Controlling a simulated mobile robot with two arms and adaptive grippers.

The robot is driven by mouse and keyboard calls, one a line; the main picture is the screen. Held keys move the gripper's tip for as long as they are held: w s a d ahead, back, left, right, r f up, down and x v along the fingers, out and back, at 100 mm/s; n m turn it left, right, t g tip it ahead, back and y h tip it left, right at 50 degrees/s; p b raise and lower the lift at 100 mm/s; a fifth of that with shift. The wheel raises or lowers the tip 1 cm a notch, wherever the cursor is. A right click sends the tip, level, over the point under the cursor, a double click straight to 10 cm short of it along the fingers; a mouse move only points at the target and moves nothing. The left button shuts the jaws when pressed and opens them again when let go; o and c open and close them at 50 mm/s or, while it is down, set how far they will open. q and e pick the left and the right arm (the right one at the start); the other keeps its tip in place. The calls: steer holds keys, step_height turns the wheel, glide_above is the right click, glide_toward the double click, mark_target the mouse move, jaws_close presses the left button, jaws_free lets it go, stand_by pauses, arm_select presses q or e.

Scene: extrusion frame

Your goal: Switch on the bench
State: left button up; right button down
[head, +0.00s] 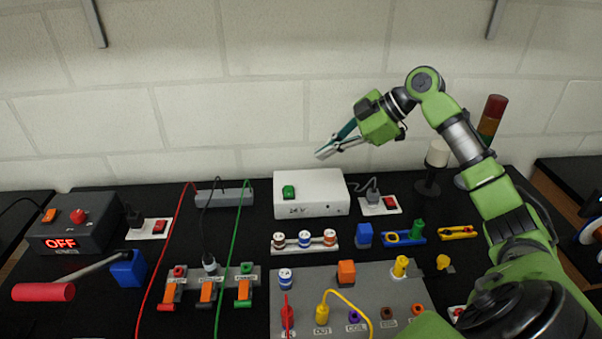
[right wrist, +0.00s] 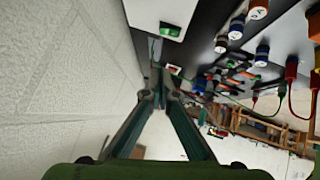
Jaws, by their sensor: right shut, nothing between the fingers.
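My right gripper (head: 328,150) is shut and empty, in the air in front of the wall, above and behind the white 24 V box (head: 312,190). That box has a green switch (head: 289,191), which also shows in the right wrist view (right wrist: 170,29), apart from the fingers (right wrist: 160,88). A black box (head: 95,233) at the left reads OFF on a red display (head: 60,244). It carries a red button (head: 78,215) and an orange switch (head: 48,215). My left gripper is not in view.
A lever with a red handle (head: 43,292) sticks out at the front left from a blue block (head: 128,268). A grey panel (head: 300,275) holds coloured plugs and leads. A stack light (head: 491,117) stands at the back right. The air left of my right gripper is clear.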

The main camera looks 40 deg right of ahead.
steer(key=p, duration=0.3)
glide_above(288, 186)
steer(key=s, duration=0.3)
steer(key=f, duration=0.6)
steer(key=shift+w+d, duration=0.1)
steer(key=shift+d, duration=0.25)
steer(key=f, duration=0.1)
steer(key=w+f+p, duration=0.1)
steer(key=f, duration=0.1)
steer(key=shift+d+f, duration=0.2)
steer(key=shift+f, duration=0.05)
steer(key=shift+d+f, duration=0.1)
steer(key=shift+f, duration=0.45)
steer(key=shift+w+f, duration=0.15)
steer(key=shift+f, duration=0.1)
steer(key=shift+d+f+g, duration=0.1)
steer(key=shift+d+g, duration=0.05)
steer(key=shift+g, duration=0.15)
